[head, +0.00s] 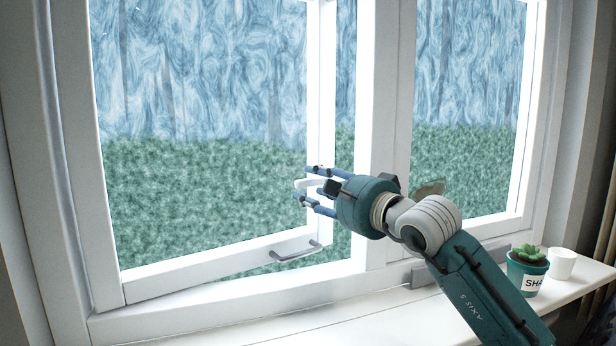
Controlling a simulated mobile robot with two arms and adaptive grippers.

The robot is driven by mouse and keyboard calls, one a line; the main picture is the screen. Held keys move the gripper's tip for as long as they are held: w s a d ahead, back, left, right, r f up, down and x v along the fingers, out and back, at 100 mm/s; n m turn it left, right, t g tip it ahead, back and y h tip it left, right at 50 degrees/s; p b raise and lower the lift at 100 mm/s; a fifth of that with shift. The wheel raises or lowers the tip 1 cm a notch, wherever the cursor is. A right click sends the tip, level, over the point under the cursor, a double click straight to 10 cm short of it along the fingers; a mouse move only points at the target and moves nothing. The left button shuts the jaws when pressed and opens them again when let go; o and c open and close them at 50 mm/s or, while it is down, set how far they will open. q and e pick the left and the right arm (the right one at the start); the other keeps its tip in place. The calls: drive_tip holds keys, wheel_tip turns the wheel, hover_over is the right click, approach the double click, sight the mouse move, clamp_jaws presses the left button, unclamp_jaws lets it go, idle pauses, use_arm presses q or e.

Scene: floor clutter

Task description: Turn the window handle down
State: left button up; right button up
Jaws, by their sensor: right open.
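The window handle (308,183) is a short white lever on the right upright of the left window sash (210,262). It lies about level, with its end pointing left. The sash stands ajar from its frame. My right gripper (305,186) is open, with one blue finger above the lever and one below it. I cannot tell whether either finger touches the lever. The lever's base is partly hidden by the gripper. My left gripper is not in view.
A grey bar handle (297,250) sits on the sash's bottom rail, below my right gripper. A green pot with a succulent (527,272) and a small white pot (562,263) stand on the sill at the right. The sill's left part (300,326) is clear.

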drive_tip(key=shift+x, duration=0.95)
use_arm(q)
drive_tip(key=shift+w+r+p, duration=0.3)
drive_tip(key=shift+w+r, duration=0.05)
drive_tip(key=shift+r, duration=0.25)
use_arm(e)
drive_tip(key=shift+w+a, duration=0.15)
drive_tip(key=shift+w, duration=0.05)
clamp_jaws()
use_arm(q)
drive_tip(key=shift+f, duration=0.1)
